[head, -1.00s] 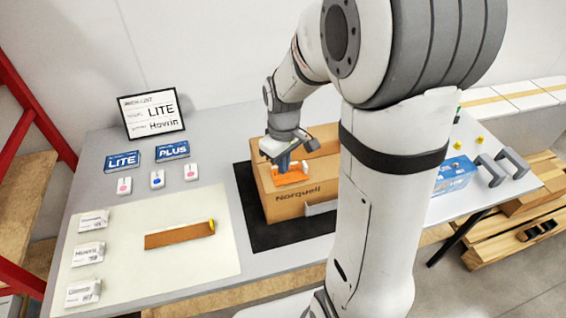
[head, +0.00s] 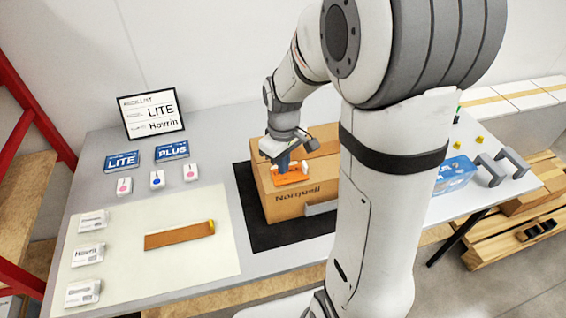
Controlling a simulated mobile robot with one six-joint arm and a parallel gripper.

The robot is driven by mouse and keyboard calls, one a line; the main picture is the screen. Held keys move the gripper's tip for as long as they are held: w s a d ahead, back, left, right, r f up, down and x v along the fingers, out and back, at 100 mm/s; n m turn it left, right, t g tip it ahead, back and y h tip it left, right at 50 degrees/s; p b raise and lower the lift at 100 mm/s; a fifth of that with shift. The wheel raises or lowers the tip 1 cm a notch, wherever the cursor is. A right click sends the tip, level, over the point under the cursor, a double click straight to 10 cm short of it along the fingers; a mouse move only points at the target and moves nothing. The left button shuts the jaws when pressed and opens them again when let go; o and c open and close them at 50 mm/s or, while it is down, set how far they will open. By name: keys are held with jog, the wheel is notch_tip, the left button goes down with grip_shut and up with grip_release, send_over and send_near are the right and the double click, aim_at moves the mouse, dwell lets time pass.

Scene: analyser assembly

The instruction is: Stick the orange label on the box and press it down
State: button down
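The cardboard box (head: 312,192), printed "Norquell", stands on a black mat on the table. My arm hides the right part of the box.
The black mat (head: 247,200) surrounds the box. Right are a blue-white box (head: 456,173) and grey brackets (head: 490,168).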

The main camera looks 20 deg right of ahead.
jog(key=shift+f+b, duration=0.65)
jog(key=shift+f, duration=0.2)
dwell(0.7)
jog(key=shift+r, duration=0.15)
dwell(0.3)
jog(key=shift+r+p, duration=2.35)
jog(key=shift+r, duration=0.6)
jog(key=s+r+m+t, duration=0.1)
jog(key=s+r+m, duration=0.2)
jog(key=s+r, duration=0.2)
jog(key=s+r+m+t, duration=0.2)
jog(key=s+r, duration=0.3)
jog(key=s, duration=0.4)
jog(key=shift+s+m, duration=0.25)
jog(key=shift+m, duration=0.25)
jog(key=shift+r, duration=0.1)
